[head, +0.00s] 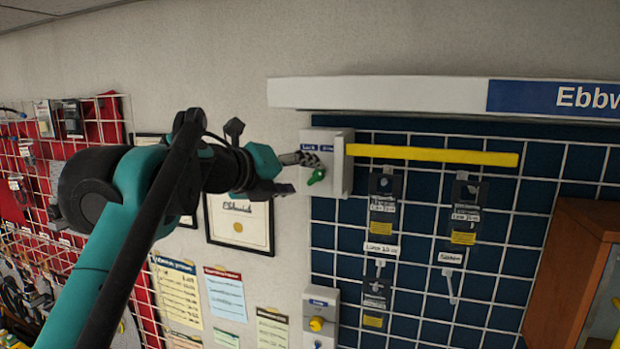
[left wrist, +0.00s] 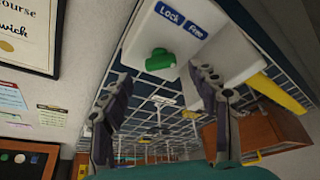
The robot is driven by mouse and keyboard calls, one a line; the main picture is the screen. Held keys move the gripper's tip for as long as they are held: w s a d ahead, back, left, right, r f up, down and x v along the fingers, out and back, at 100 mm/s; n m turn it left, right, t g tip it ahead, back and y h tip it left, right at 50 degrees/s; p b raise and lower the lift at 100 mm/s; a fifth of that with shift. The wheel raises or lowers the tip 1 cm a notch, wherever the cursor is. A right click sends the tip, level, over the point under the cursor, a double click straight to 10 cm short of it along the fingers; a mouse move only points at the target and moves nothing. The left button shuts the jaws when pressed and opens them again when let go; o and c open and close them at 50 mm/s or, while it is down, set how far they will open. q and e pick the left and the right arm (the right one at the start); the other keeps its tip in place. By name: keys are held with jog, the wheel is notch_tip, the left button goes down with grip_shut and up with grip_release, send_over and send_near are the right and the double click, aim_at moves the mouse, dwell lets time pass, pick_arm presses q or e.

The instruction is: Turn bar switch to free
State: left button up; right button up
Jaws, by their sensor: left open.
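The bar switch is a white box (head: 338,138) on the blue panel, with blue labels above a green knob (head: 316,177). A long yellow bar (head: 430,154) extends right from the box. In the left wrist view the labels on the box (left wrist: 160,32) read Lock, on the left, and Free, on the right. The green knob (left wrist: 160,62) sits below them, slightly slanted. My left gripper (head: 299,173) is open and empty just in front of the box. In the left wrist view its fingers (left wrist: 163,85) spread to either side of the knob, apparently without touching it.
A white rail (head: 390,95) with a blue sign runs above the box. A smaller box with a yellow knob (head: 316,323) is below. Black tagged devices (head: 383,192) hang on the grid at right. A wooden cabinet (head: 570,260) stands far right. A framed certificate (head: 240,225) hangs left of the grid.

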pick_arm(q)
jog(key=v, duration=0.7)
jog(key=shift+s, duration=0.1)
